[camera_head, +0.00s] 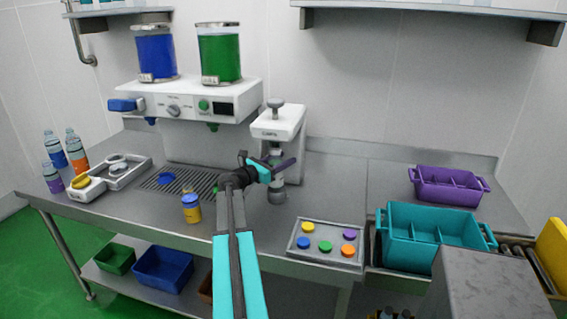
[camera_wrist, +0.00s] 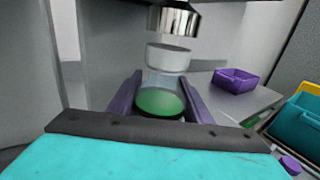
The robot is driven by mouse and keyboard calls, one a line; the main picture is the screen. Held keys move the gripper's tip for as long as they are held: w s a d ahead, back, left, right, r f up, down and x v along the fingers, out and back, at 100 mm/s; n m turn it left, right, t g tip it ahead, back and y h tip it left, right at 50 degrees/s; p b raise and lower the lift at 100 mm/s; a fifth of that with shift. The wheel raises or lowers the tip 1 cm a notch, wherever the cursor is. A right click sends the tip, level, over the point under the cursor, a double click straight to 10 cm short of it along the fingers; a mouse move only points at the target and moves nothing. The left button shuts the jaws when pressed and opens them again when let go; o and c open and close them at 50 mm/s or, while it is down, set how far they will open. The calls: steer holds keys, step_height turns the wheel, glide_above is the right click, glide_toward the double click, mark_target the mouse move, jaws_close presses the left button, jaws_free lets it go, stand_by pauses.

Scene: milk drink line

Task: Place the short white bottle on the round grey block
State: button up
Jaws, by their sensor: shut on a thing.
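My gripper (camera_head: 280,165) is at the white press machine (camera_head: 277,122), its purple fingers closed around the short bottle. In the wrist view the bottle (camera_wrist: 166,80) stands about upright between the fingers (camera_wrist: 158,98), with a whitish top, a clear wall and green in its lower part. A metal press head (camera_wrist: 174,19) is just above it. The round grey block (camera_head: 277,196) is at the machine's foot, below my gripper in the head view. Whether the bottle touches the block is hidden by my gripper.
A dispenser with blue (camera_head: 156,55) and green (camera_head: 219,55) tanks stands to the left. A yellow jar with blue lid (camera_head: 191,209) is near the front edge. A tray of coloured discs (camera_head: 326,243), teal crate (camera_head: 431,237) and purple crate (camera_head: 447,187) are to the right.

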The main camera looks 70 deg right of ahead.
steer(key=shift+s+d+f, duration=0.1)
steer(key=shift+f, duration=0.65)
steer(key=shift+f, duration=0.15)
steer(key=o, duration=1.3)
steer(key=shift+c, duration=0.2)
steer(key=b+v, duration=0.2)
steer(key=v, duration=1)
